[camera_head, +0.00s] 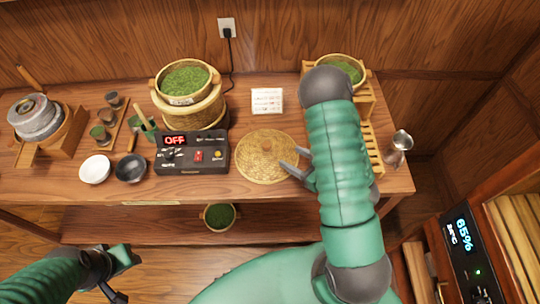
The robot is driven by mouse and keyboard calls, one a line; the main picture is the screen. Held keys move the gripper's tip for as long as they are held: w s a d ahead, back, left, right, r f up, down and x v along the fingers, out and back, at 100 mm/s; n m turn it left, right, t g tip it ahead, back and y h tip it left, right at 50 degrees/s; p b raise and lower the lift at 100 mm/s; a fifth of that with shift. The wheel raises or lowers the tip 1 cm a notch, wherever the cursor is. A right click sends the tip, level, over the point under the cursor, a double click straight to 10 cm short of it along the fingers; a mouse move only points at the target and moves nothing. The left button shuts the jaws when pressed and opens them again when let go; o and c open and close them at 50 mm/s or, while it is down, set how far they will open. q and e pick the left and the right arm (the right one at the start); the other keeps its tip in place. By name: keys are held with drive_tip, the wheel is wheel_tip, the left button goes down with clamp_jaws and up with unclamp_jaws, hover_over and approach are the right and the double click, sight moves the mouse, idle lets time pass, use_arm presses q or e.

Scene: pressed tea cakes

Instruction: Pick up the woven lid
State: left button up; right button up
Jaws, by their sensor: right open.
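The woven lid (267,156) is a round, flat tan disc with a small knob at its middle. It lies on the wooden table, right of the black control box. My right gripper (291,160) is open at the lid's right edge, its two grey fingers pointing left towards the knob. The fingers overlap the rim in the picture; I cannot tell if they touch it. My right forearm hides part of the table behind it. My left gripper (122,276) is at the lower left, in front of the table, with its fingers apart and empty.
The control box (191,153) reads OFF. A steamer basket (190,110) of green leaf stands behind it. A white card (267,100) lies behind the lid. Another leaf basket (341,68), a slatted wooden rack (372,150) and a metal jug (398,148) are at the right.

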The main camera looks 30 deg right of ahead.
approach(260, 145)
drive_tip(key=w, duration=0.1)
drive_tip(key=w+a, duration=0.2)
drive_tip(key=w, duration=0.1)
drive_tip(key=shift+w+a+p, duration=0.15)
drive_tip(key=shift+w+p, duration=0.25)
drive_tip(key=w, duration=0.1)
drive_tip(key=w+f, duration=0.1)
drive_tip(key=w+d+f, duration=0.1)
drive_tip(key=w, duration=0.1)
drive_tip(key=shift+d+p, duration=0.1)
drive_tip(key=shift+p, duration=0.2)
drive_tip(key=shift+w+d+f, duration=0.15)
drive_tip(key=shift+w+f, duration=0.05)
drive_tip(key=shift+s, duration=0.1)
drive_tip(key=shift+c, duration=0.3)
drive_tip(key=shift+a+r, duration=0.1)
drive_tip(key=shift+a, duration=0.55)
drive_tip(key=c, duration=0.7)
drive_tip(key=shift+d, duration=0.1)
clamp_jaws()
use_arm(q)
drive_tip(key=shift+w+a+f, duration=0.35)
drive_tip(key=shift+a+f, duration=0.1)
drive_tip(key=shift+a, duration=0.15)
use_arm(e)
drive_tip(key=shift+d, duration=0.15)
